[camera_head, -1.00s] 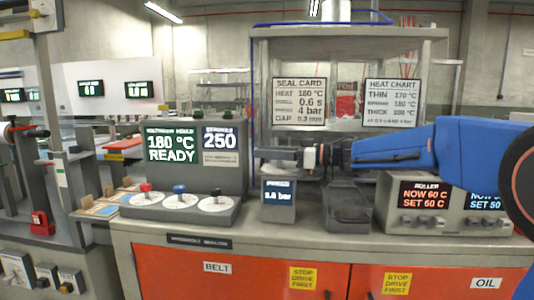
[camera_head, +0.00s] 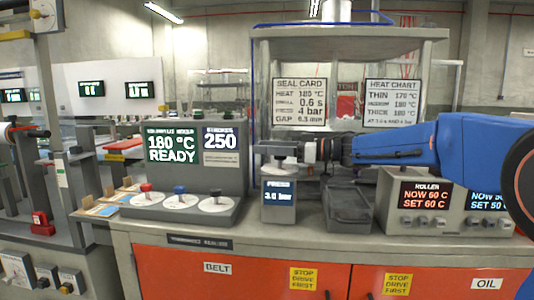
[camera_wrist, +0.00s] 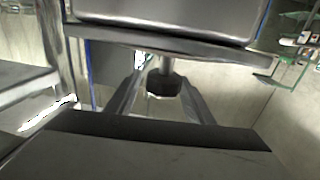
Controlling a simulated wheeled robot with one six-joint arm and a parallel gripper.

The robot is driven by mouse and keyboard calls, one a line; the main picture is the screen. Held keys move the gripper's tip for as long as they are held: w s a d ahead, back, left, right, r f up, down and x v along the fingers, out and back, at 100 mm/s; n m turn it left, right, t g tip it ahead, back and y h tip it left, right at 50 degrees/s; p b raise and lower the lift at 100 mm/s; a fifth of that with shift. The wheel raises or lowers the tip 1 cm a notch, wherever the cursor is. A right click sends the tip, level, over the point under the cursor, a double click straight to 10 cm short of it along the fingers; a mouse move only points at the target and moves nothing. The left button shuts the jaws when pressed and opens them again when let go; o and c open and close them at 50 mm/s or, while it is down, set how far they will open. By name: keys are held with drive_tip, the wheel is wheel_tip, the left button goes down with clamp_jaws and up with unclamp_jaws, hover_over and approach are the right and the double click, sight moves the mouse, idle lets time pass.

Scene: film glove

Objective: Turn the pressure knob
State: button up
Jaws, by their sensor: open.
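The pressure unit (camera_head: 278,203) is a small grey box on the bench, and its blue display appears to read 3.0 bar. My gripper (camera_head: 266,151) reaches in from the right, level, just above this box. It covers most of the knob on top; a pale round part (camera_head: 285,164) shows under the jaws. In the wrist view my open fingers (camera_wrist: 160,103) stand on either side of a dark faceted piece (camera_wrist: 163,84) on a short post, which looks like the knob. Whether the fingers touch it I cannot tell.
A grey console (camera_head: 195,160) with red, blue and black knobs on white dials stands left. A dark open tray (camera_head: 348,207) and the roller unit (camera_head: 430,200) stand right. The seal card (camera_head: 299,102) behind lists 4 bar.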

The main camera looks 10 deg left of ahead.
wheel_tip(320, 180, up, 8)
drive_tip(key=shift+r, duration=0.25)
idle(0.4)
